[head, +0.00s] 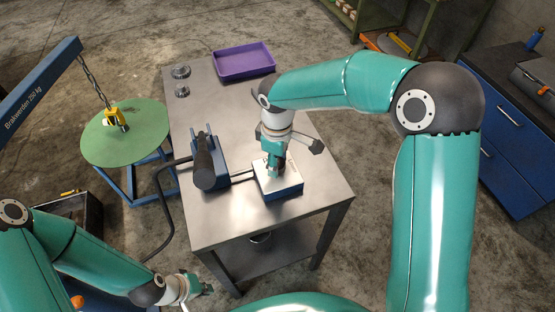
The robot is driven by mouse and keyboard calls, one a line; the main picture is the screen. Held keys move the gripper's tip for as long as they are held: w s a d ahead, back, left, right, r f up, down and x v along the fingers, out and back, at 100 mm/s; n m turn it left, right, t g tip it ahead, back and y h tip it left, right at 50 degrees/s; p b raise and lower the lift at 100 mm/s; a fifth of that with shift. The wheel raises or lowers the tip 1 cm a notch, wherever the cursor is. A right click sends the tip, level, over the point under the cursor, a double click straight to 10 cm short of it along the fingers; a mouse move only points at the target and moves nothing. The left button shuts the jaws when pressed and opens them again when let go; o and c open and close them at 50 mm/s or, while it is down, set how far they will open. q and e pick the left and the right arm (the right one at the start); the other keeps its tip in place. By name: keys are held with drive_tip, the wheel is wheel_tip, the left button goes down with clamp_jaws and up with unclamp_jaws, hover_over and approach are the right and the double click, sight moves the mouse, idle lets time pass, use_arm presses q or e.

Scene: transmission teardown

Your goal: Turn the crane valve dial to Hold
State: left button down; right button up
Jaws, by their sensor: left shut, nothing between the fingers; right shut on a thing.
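The crane valve is a small blue box with a pale top (290,183) near the right front of the metal table. Its dial is mostly hidden under my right gripper (273,180), which points down at the top of the box. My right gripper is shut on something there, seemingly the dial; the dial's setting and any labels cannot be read. My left gripper (203,289) is low at the front left, off the table, shut and empty.
A blue hand pump (208,165) with a black cylinder stands left of the box, joined by a hose. A purple tray (243,62) and small metal parts (181,80) lie at the table's back. The crane hook (115,118) hangs over a round green table (100,148).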

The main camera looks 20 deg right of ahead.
drive_tip(key=shift+w+r+n, duration=0.1)
drive_tip(key=shift+n, duration=1.4)
drive_tip(key=o, duration=1.1)
drive_tip(key=shift+o, duration=0.2)
wheel_tip(320, 180, up, 12)
